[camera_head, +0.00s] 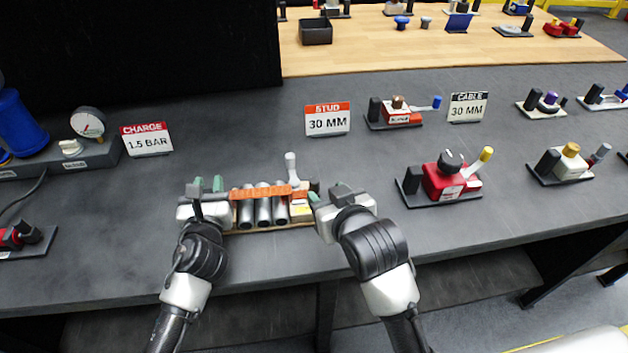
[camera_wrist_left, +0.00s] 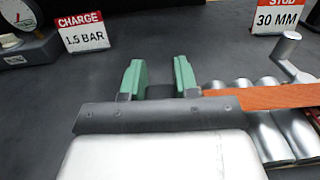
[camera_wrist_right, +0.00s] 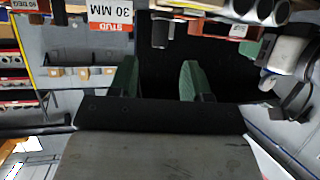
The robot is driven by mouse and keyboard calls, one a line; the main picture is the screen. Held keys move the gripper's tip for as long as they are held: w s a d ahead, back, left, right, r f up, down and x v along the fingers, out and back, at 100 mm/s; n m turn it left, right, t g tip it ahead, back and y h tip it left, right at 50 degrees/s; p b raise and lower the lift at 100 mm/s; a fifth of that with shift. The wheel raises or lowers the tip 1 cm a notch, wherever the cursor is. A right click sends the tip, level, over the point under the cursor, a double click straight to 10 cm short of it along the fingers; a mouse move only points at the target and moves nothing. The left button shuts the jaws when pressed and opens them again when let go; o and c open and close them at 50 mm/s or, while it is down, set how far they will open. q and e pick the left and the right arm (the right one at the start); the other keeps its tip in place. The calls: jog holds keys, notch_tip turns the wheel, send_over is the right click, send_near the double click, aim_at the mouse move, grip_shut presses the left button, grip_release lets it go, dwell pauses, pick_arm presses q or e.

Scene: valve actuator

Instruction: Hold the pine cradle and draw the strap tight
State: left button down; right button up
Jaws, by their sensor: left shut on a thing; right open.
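The pine cradle (camera_head: 262,230) sits near the table's front edge, with several silver cylinders (camera_head: 263,210) side by side in it. An orange strap (camera_head: 262,192) runs across their tops; it also shows in the left wrist view (camera_wrist_left: 265,98). A silver-grey lever (camera_head: 291,167) stands up at the cradle's right end, beside a red part.
A STUD 30 MM sign (camera_head: 327,119) and a CHARGE 1.5 BAR sign (camera_head: 146,140) stand behind. A red clamp-like unit (camera_head: 443,180) with a yellow-tipped lever stands to the right. A gauge (camera_head: 88,123) stands at the left. The dark tabletop behind the cradle is clear.

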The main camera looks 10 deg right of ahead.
aim_at(317, 185)
jog(key=x, duration=0.7)
jog(key=shift+w+a, duration=0.1)
jog(key=shift+w, duration=0.2)
jog(key=shift+c, duration=0.3)
jog(key=shift+f, duration=0.1)
grip_shut()
